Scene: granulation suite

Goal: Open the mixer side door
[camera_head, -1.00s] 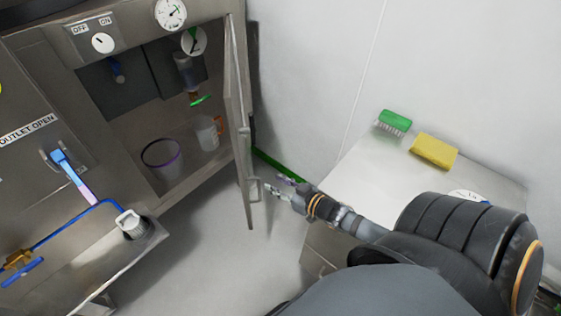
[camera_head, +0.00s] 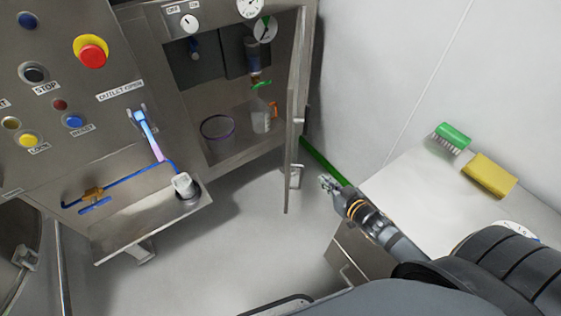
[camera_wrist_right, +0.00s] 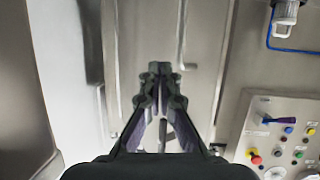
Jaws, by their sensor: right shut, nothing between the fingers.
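The mixer side door (camera_head: 296,85) stands swung open, seen nearly edge-on, at the right side of the cabinet in the head view. Its handle (camera_head: 296,176) is low on the door's right face. My right gripper (camera_head: 327,182) is shut and empty, just right of the handle with a small gap between them. In the right wrist view, the shut fingertips (camera_wrist_right: 158,72) are in front of a pale metal panel with a bar-like handle (camera_wrist_right: 181,45). My left gripper is not in view.
The open cabinet holds a purple-rimmed container (camera_head: 218,128) and a clear cup (camera_head: 261,120). A side table (camera_head: 425,190) at right bears a green brush (camera_head: 452,137) and yellow sponge (camera_head: 489,175). A control panel (camera_head: 60,100) is at left. Floor below the door is clear.

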